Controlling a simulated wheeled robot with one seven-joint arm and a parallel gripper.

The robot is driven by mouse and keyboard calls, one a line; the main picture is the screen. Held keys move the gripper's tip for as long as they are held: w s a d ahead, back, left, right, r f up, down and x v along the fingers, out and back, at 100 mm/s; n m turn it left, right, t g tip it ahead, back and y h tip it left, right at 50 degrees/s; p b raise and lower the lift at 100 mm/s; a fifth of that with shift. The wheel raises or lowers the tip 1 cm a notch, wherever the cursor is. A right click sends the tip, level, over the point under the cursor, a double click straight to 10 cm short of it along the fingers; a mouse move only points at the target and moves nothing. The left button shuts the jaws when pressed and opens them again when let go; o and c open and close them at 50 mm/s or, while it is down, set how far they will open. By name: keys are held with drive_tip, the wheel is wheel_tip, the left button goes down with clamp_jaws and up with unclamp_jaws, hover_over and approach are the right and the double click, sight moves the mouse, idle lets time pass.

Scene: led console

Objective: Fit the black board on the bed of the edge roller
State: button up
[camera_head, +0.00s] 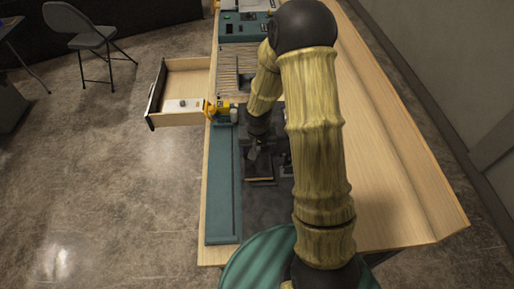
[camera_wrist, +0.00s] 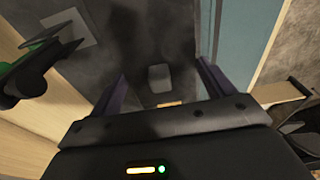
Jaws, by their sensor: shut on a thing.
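My gripper (camera_head: 258,152) is low over the dark work surface at the middle of the bench, in the head view. In the wrist view its two purplish fingers (camera_wrist: 166,84) are set wide apart. It is shut on what looks like the black board (camera_wrist: 182,88), dark against a dark surface and hard to outline. A small grey block (camera_wrist: 158,78) shows between the fingers. I cannot make out the edge roller for certain; a black device with a green part (camera_wrist: 38,65) stands at the left of the wrist view. My arm hides part of the bench.
A teal strip (camera_head: 223,190) runs along the bench's left side. A yellow device (camera_head: 222,110) stands near an open drawer (camera_head: 185,88) that juts out left. A teal console (camera_head: 245,27) is at the far end. The bench's right side (camera_head: 385,170) is bare wood.

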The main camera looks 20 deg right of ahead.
drive_tip(key=shift+f+b, duration=0.75)
drive_tip(key=shift+f, duration=0.1)
idle(0.9)
drive_tip(key=o, duration=1)
drive_tip(key=shift+o, duration=0.2)
drive_tip(key=shift+r, duration=0.1)
wheel_tip(320, 180, up, 17)
drive_tip(key=s, duration=0.2)
drive_tip(key=shift+s+a, duration=0.15)
drive_tip(key=shift+s, duration=0.15)
drive_tip(key=shift+a, duration=0.1)
drive_tip(key=s+f+n, duration=0.1)
drive_tip(key=s+n, duration=0.1)
drive_tip(key=s, duration=1)
drive_tip(key=shift+s+d+t, duration=0.25)
drive_tip(key=shift+t, duration=0.15)
drive_tip(key=shift+f, duration=0.1)
